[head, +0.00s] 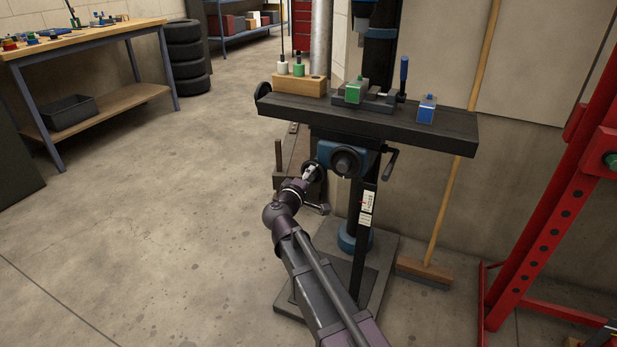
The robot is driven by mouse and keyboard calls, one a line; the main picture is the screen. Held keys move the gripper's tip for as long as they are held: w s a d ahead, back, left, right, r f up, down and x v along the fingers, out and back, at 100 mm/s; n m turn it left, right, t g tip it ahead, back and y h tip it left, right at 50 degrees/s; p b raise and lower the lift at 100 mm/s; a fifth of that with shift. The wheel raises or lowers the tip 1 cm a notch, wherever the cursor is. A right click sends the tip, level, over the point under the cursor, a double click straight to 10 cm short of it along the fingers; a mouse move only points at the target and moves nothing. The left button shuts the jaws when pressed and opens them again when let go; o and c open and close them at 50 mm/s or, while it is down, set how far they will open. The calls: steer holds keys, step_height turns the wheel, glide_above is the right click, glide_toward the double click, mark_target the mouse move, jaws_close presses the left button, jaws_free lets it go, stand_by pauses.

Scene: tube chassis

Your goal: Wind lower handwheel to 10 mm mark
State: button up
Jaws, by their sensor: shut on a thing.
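A dark drill-press-like stand holds a blue housing (359,163) under its table. My gripper (311,172) reaches the left side of this housing and is shut on a dark round part there, which looks like the rim or grip of the lower handwheel (320,166). My gripper covers part of it, and the picture is too small to show the exact hold. A white scale strip (367,204) with a small red mark is on the dark upright below the housing. Its figures are too small to read.
A crank handle (391,163) sticks out right of the housing. The black table (440,128) above carries a wooden block (299,86), a vise with a green block (355,90) and a blue block (427,108). A broom (425,270) and red frame (545,215) stand right. Floor at left is clear.

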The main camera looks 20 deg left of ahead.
steer(key=shift+o, duration=0.5)
steer(key=n, duration=0.6)
steer(key=shift+w+r+n, duration=0.1)
steer(key=shift+w+n, duration=0.2)
steer(key=shift+w, duration=0.1)
steer(key=n, duration=0.3)
steer(key=shift+n, duration=1.9)
steer(key=shift+c, duration=0.2)
steer(key=o, duration=1)
steer(key=shift+d, duration=0.15)
steer(key=shift+s, duration=0.1)
steer(key=shift+s, duration=0.25)
